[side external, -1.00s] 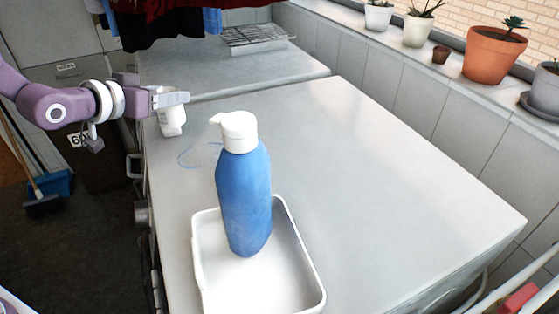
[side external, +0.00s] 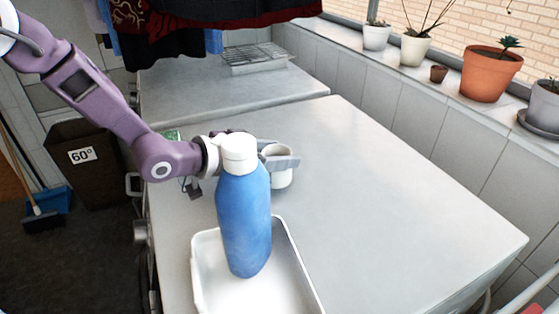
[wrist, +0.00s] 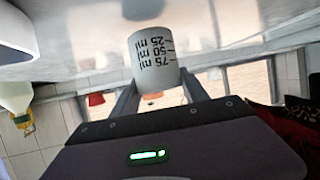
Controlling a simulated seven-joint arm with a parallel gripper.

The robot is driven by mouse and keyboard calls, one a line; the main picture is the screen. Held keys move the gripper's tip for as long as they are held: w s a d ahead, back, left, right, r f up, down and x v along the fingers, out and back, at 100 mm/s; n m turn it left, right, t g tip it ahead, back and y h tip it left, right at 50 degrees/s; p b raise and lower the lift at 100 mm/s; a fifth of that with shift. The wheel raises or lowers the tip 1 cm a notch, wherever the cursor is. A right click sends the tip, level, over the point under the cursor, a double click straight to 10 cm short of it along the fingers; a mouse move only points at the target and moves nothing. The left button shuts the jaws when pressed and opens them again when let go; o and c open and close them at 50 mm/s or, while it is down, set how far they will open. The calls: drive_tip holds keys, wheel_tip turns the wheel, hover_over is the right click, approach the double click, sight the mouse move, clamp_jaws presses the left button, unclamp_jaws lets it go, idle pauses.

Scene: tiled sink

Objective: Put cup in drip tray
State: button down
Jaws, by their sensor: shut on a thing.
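The white cup (side external: 278,175) is held by my gripper (side external: 281,162), above the counter and behind the bottle in the side view. In the wrist view the cup (wrist: 154,62), with printed ml marks, sits between the two fingers (wrist: 158,88). My gripper is shut on it. A white rectangular tray (side external: 300,268) lies on the near part of the counter and its near end is cut off. A blue bottle with a white cap (side external: 244,220) stands in the tray and hides part of my gripper. The cup is outside the tray, beyond its far edge.
The counter (side external: 400,210) to the right of the tray is clear. A wire rack (side external: 255,57) lies on the far counter below hanging dark cloth (side external: 200,25). Potted plants (side external: 490,75) stand on the sill at right.

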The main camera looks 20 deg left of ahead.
drive_tip(key=shift+f, duration=0.7)
drive_tip(key=shift+f, duration=0.1)
drive_tip(key=c, duration=0.6)
unclamp_jaws()
